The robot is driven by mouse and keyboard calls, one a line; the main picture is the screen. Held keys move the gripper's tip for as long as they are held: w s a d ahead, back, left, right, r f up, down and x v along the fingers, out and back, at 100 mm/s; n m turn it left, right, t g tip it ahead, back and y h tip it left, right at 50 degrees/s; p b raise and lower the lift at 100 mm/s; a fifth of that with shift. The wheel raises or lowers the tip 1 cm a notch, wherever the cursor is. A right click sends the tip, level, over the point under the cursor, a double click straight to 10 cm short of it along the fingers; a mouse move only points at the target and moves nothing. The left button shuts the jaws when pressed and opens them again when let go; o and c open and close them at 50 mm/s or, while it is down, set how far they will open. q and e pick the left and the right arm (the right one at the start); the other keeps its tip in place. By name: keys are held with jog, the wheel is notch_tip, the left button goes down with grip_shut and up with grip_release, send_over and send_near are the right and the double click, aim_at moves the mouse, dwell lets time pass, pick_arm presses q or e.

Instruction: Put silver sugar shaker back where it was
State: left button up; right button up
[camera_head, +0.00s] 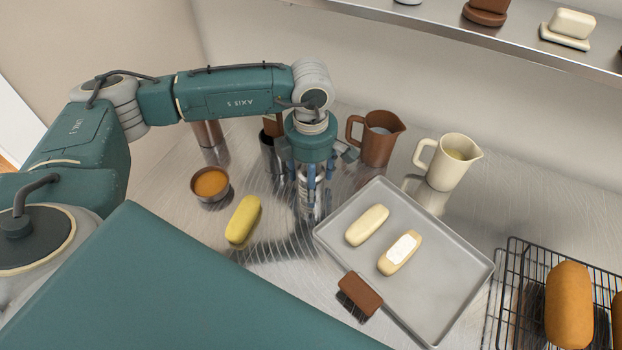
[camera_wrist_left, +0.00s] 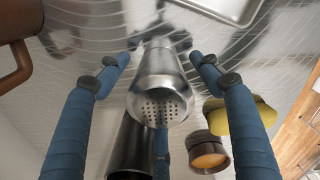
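The silver sugar shaker (camera_head: 309,198) stands on the steel counter, left of the baking tray, and partly hidden by my left gripper (camera_head: 310,180). The wrist view shows its perforated top (camera_wrist_left: 160,105) close up, between the blue fingers of my left gripper (camera_wrist_left: 162,58). The fingers reach down around the shaker, with narrow gaps seeming to show between fingertips and body, so the gripper looks open. The shaker's base is hard to tell from its reflection. My right gripper is in neither view.
A dark cylinder (camera_head: 268,158) stands close left. A brown jug (camera_head: 378,140) and cream jug (camera_head: 446,162) stand behind. The tray (camera_head: 447,290) holds two pastries. An orange-filled bowl (camera_head: 210,184), yellow pastry (camera_head: 243,220) and brown block (camera_head: 359,295) lie around; a rack (camera_head: 518,300) is right.

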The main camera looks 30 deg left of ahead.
pick_arm(q)
jog(key=shift+r, duration=0.1)
jog(key=shift+r, duration=0.2)
notch_tip(320, 180, up, 10)
jog(key=b, duration=0.3)
jog(key=shift+r, duration=0.9)
